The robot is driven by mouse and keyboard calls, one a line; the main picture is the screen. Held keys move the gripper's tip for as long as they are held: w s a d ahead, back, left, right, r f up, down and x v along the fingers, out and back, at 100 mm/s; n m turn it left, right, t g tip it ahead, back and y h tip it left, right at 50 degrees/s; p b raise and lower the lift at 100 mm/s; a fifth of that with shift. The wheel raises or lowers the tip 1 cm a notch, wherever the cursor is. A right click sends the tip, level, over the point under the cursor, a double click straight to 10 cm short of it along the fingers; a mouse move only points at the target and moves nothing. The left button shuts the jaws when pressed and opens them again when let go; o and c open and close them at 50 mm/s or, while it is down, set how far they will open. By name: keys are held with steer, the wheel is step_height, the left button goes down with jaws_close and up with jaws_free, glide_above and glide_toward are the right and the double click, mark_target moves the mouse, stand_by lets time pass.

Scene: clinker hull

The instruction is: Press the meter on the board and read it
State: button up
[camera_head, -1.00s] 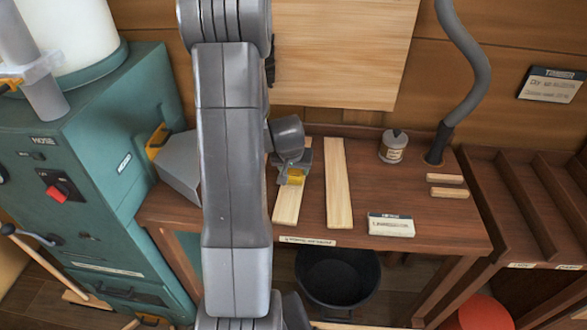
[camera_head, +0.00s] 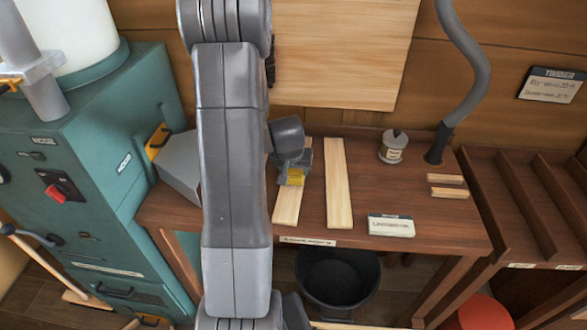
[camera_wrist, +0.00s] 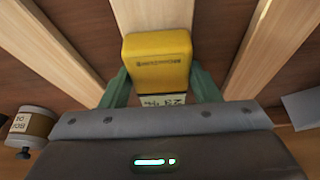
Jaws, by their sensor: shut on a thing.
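A yellow meter (camera_wrist: 158,62) is between the two green fingers of my gripper (camera_wrist: 160,88), which is shut on it. The meter has a pale display strip with dark characters, too small and partly cut off to read. It sits over a pale wooden board (camera_wrist: 152,14) on the bench. In the head view the yellow meter (camera_head: 295,177) shows at my gripper (camera_head: 292,166), over the left board (camera_head: 288,207). Whether the meter touches the board is not clear. My arm hides the area to the left of it.
A second pale board (camera_head: 338,185) lies to the right on the brown bench (camera_head: 360,230). A pot (camera_head: 393,147), a white card (camera_head: 391,226) and two short wood pieces (camera_head: 447,186) are farther right. A grey hose (camera_head: 470,60) rises at the back.

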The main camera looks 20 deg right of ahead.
mark_target(293, 171)
steer(key=shift+r+p, duration=2.8)
steer(key=shift+r, duration=1.25)
steer(key=shift+f, duration=0.1)
